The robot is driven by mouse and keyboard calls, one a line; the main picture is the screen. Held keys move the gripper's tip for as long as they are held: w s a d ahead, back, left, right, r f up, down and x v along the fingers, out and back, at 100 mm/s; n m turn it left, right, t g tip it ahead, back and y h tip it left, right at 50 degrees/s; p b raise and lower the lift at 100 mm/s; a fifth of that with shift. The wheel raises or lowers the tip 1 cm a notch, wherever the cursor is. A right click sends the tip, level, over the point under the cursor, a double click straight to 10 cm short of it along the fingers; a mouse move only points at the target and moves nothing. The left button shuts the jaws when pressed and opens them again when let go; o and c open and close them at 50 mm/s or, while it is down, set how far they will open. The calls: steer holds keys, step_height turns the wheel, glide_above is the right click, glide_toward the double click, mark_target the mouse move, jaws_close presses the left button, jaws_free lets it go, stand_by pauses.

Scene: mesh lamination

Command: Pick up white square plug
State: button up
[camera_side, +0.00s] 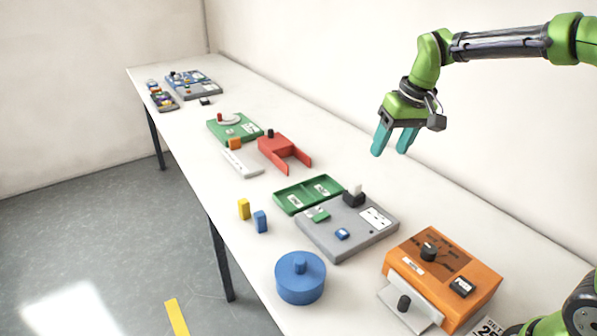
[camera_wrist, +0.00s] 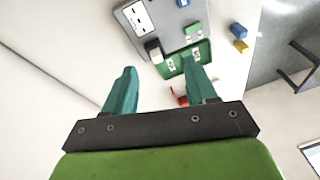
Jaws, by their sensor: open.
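A small white plug (camera_side: 356,187) stands upright in or on a black block (camera_side: 354,199) at the back edge of the grey board (camera_side: 328,246). I cannot tell how deep it sits. In the wrist view the plug (camera_wrist: 152,44) shows as a pale piece by the dark block, just beyond the fingers. My gripper (camera_side: 390,148) has green body and teal fingers, hangs above the table behind the board, and is open and empty. The wrist view shows the two fingers (camera_wrist: 158,68) spread apart with nothing between them.
A green open case (camera_side: 300,206) adjoins the board. An orange box (camera_side: 467,264) stands at the front right, a blue round container (camera_side: 300,285) at the front. A red fork-shaped piece (camera_side: 274,148) lies further back. Yellow (camera_side: 243,209) and blue blocks (camera_side: 261,221) stand near the edge.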

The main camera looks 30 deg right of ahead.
steer(key=w+d+f+n+g, duration=0.1)
steer(key=w+d+f+n, duration=0.15)
steer(key=w, duration=0.55)
glide_above(356, 183)
steer(key=s, duration=0.1)
step_height(356, 183, down, 8)
steer(key=shift+h, duration=0.4)
steer(key=shift+w+f, duration=0.15)
steer(key=shift+f, duration=0.8)
steer(key=shift+w+f, duration=0.2)
steer(key=shift+f, duration=0.7)
steer(key=shift+w+f, duration=0.15)
steer(key=shift+f, duration=0.8)
jaws_close()
